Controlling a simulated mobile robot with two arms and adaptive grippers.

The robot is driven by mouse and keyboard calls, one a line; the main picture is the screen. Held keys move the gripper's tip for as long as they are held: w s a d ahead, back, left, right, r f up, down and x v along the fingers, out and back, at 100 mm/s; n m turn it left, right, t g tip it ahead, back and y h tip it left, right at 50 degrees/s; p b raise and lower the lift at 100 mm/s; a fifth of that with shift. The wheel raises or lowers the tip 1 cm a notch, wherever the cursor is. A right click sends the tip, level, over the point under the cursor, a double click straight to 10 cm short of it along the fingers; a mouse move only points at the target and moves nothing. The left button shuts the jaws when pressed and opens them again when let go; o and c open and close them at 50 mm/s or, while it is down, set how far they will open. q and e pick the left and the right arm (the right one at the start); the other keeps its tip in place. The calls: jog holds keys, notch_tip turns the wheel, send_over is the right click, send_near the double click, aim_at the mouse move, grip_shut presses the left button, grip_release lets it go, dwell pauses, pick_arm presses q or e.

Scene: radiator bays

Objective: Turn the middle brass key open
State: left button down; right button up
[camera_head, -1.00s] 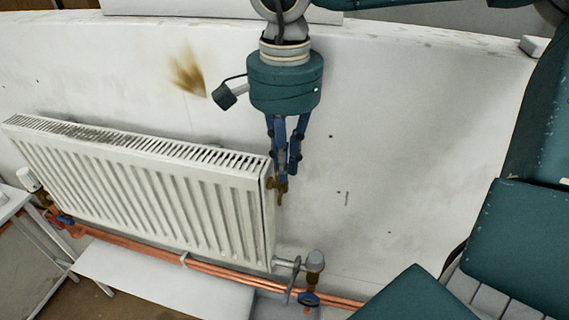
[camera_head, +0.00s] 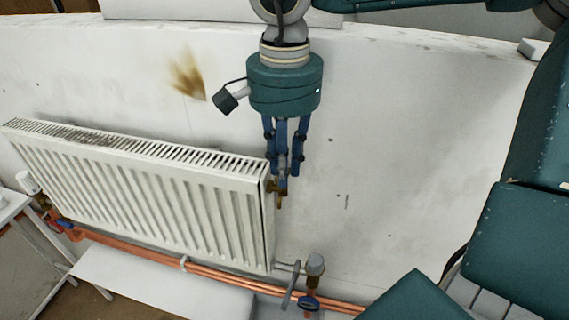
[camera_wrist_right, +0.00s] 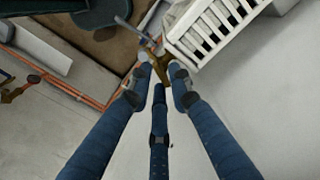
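The brass key (camera_head: 279,197) sits on a brass fitting at the upper right end of the white radiator (camera_head: 150,190). It also shows in the right wrist view (camera_wrist_right: 158,68), between the fingertips. My right gripper (camera_head: 283,172) points down from above, right at the key. Its three blue fingers (camera_wrist_right: 158,80) are spread apart around the key, with their tips very close to it. Whether a fingertip touches the key is hard to tell. The upper part of the key is partly hidden by the fingers in the head view. My left gripper is not in view.
A valve with a grey cap (camera_head: 314,266) and a lever (camera_head: 291,285) sits below the radiator's right end. Copper pipes (camera_head: 225,276) run along the bottom. A white bench (camera_head: 160,285) stands in front. The wall right of the radiator is clear.

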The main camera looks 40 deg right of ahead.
notch_tip(320, 180, up, 12)
dwell(0.6)
dwell(0.4)
